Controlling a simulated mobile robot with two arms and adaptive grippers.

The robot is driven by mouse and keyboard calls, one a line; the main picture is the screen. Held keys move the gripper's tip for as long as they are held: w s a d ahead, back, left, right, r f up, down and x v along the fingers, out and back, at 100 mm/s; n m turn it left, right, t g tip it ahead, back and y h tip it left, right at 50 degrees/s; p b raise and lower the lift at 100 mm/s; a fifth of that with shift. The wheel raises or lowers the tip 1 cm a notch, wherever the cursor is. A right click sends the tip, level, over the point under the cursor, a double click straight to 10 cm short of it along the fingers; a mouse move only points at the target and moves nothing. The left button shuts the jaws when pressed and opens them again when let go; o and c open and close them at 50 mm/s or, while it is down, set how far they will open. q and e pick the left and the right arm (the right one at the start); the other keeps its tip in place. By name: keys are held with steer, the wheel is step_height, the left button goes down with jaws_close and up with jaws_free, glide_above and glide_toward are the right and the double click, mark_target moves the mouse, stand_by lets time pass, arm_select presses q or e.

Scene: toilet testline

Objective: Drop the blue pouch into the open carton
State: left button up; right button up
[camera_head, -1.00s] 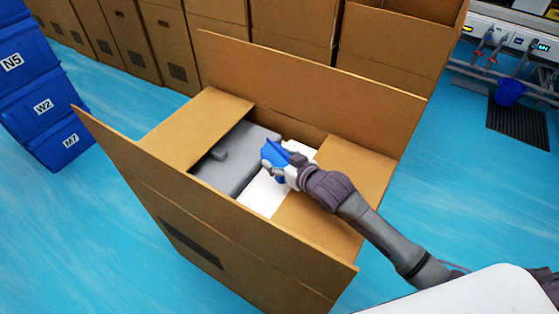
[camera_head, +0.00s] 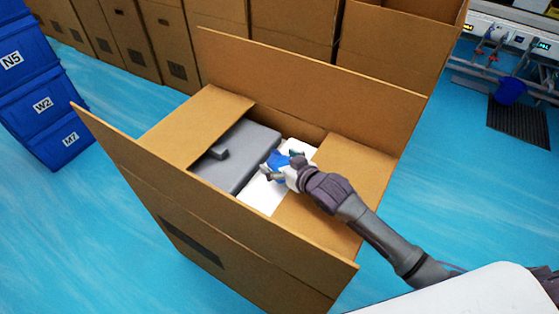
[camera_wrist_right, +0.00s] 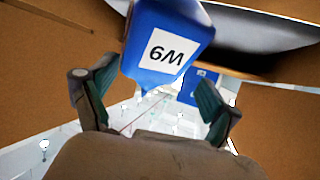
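The open carton (camera_head: 300,262) stands in the middle of the head view with its flaps spread. A grey lidded object (camera_head: 236,160) and a white surface (camera_head: 262,193) show inside it. The blue pouch (camera_head: 277,159) is over or in the carton's opening, at my right gripper (camera_head: 281,164). In the right wrist view the pouch (camera_wrist_right: 168,38) bears a white label and lies just beyond the fingertips. The right gripper's fingers (camera_wrist_right: 150,92) are spread apart there, with no clear grip on the pouch. My left gripper is out of view.
A second blue labelled thing (camera_wrist_right: 200,88) shows farther off in the wrist view; I cannot tell what it is. Stacked blue crates (camera_head: 42,105) stand at the left. Brown cartons (camera_head: 215,45) line the back.

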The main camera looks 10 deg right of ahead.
steer(key=shift+r, duration=0.15)
steer(key=v, duration=1.2)
steer(key=shift+r+p, duration=0.4)
steer(key=shift+r, duration=0.05)
